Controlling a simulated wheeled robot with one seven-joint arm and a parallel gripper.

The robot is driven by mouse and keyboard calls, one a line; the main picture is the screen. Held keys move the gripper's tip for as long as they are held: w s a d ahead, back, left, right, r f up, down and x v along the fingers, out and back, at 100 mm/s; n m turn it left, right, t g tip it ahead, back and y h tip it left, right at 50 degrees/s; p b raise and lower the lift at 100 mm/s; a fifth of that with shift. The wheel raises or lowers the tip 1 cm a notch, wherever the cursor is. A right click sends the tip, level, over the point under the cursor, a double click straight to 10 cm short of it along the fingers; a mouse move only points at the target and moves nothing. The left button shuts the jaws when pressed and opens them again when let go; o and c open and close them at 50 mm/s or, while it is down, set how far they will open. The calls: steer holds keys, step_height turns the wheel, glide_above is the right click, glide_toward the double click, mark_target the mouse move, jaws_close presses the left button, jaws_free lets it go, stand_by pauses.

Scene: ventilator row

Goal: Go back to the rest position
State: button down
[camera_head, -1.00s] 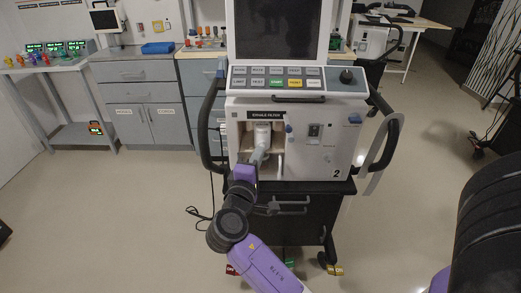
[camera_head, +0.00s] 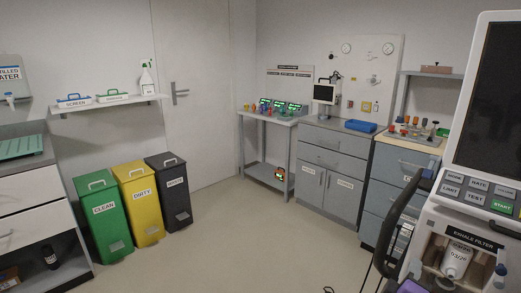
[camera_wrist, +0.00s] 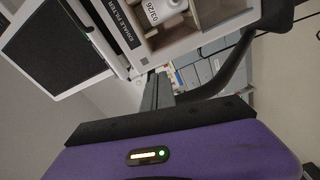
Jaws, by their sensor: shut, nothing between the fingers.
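My gripper (camera_wrist: 157,92) shows in the wrist view as dark grey fingers beyond my purple wrist housing. The fingers are shut and empty, apart from the ventilator's open bay. The ventilator (camera_head: 456,222) stands at the right edge of the head view, partly cut off. It fills the upper left of the wrist view (camera_wrist: 122,42). Its bay labelled EXHALE FILTER is open, and a white filter marked 03/26 (camera_head: 456,262) sits inside. The filter also shows in the wrist view (camera_wrist: 165,10). In the head view only a purple bit of my arm shows at the bottom right.
Green (camera_head: 103,220), yellow (camera_head: 141,208) and dark (camera_head: 172,195) bins stand by the left wall. A grey cabinet (camera_head: 328,178) and a small table (camera_head: 268,118) stand at the back. The ventilator's dark side handle (camera_wrist: 232,72) is close by my gripper. The middle floor is clear.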

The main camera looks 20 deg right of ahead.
steer(key=s+a+f+t+y+p, duration=0.15)
steer(key=a+t+y, duration=0.3)
steer(key=a, duration=0.55)
steer(key=s+a+f+t+y+p, duration=0.1)
steer(key=s+a+t+y+p, duration=0.15)
steer(key=a+y, duration=0.55)
steer(key=s+a+r+m+y+p, duration=0.1)
steer(key=s+a+r, duration=0.1)
steer(key=s+a, duration=0.2)
steer(key=s+a+r+m+y+p, duration=0.1)
steer(key=s+a, duration=0.3)
steer(key=s, duration=0.7)
steer(key=s+a+r+m+y+p, duration=0.1)
steer(key=s+a+r+p, duration=0.1)
steer(key=s+a, duration=0.3)
steer(key=s+r, duration=0.1)
steer(key=s, duration=0.1)
steer(key=shift+s+g, duration=0.3)
